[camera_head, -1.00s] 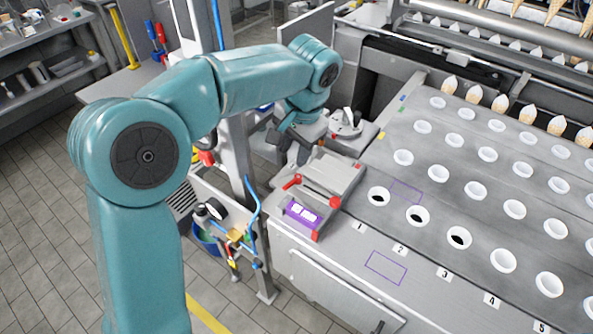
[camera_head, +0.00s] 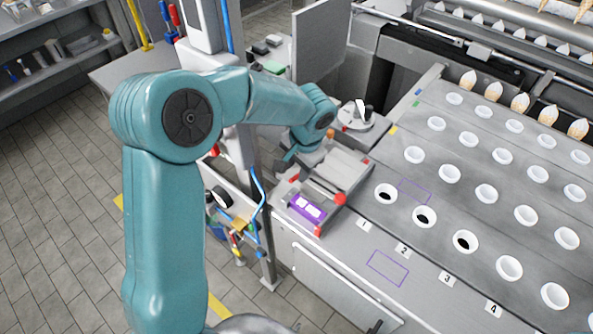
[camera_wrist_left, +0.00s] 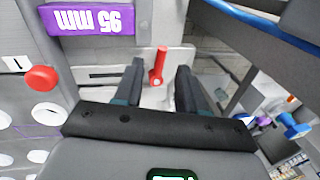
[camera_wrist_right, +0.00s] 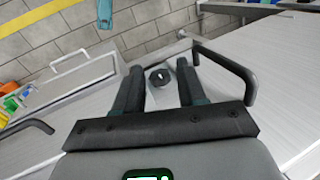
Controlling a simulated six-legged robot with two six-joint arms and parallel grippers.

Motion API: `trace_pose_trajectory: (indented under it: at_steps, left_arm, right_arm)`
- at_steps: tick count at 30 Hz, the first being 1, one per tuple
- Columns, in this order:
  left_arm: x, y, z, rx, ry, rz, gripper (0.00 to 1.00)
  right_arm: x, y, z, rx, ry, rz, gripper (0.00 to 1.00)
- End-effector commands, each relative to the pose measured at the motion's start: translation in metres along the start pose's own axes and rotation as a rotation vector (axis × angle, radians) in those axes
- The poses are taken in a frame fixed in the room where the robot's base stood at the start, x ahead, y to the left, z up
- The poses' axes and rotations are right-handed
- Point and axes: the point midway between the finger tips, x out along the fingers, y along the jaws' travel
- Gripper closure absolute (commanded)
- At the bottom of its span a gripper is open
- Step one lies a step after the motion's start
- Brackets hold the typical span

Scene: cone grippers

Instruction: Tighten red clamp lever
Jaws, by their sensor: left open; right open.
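The red clamp lever (camera_wrist_left: 158,65) stands up between the open fingers of my left gripper (camera_wrist_left: 160,72) in the left wrist view. Clear gaps show on both sides of it, and I see no contact. In the head view my left gripper (camera_head: 286,160) is at the back left of the clamp fixture (camera_head: 345,165), partly hidden by my own arm. A purple block (camera_head: 308,207) sits in the fixture, and reads "95 mm" in the left wrist view (camera_wrist_left: 90,18). My right gripper (camera_wrist_right: 157,80) is open and empty, seen only in its wrist view.
Red knobs (camera_head: 339,199) stick out at the fixture's right side. A plate with several white-rimmed holes (camera_head: 424,216) lies to the right. A grey post (camera_head: 262,215) stands left of the fixture. In the right wrist view a dark handle (camera_wrist_right: 225,70) rises near the right finger.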

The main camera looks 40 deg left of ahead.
Motion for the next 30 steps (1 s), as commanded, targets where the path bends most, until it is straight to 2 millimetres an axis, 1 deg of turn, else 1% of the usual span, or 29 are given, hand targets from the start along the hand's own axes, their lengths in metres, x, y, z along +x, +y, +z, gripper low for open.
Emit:
trace_pose_trajectory:
  at_steps: [1,3,6,10,17,18,20,21,30]
  left_arm:
    - [0.009,0.0,0.001,0.001,-0.005,0.002,0.6]
    - [0.019,0.0,0.0,0.001,-0.004,0.0,0.6]
    - [0.029,0.0,-0.002,0.0,-0.002,0.0,0.6]
    - [0.034,-0.001,-0.003,0.001,0.0,0.0,0.6]
    - [0.035,-0.001,-0.003,0.001,0.001,0.0,0.6]
    - [0.035,-0.001,-0.003,0.001,0.001,0.0,0.73]
    - [0.034,-0.001,-0.003,0.001,0.0,0.0,0.92]
    - [0.034,-0.001,-0.003,0.001,0.0,0.0,1.0]
    - [0.035,-0.001,-0.003,0.018,0.005,0.0,1.0]
  right_arm:
    - [-0.002,-0.001,0.0,0.0,0.0,0.0,0.6]
    - [-0.003,-0.001,0.0,0.0,0.0,0.0,0.6]
    - [-0.004,-0.001,0.0,0.0,0.0,0.0,0.6]
    - [-0.004,-0.002,0.0,0.0,0.0,0.0,0.6]
    - [-0.004,-0.001,0.0,0.0,0.0,0.0,0.6]
    - [-0.004,-0.001,0.0,0.0,0.0,0.0,0.6]
    - [-0.004,-0.001,0.0,0.0,0.0,0.0,0.6]
    - [-0.004,-0.001,0.0,0.0,0.0,0.0,0.6]
    - [-0.003,-0.001,0.0,0.0,0.0,0.0,0.6]
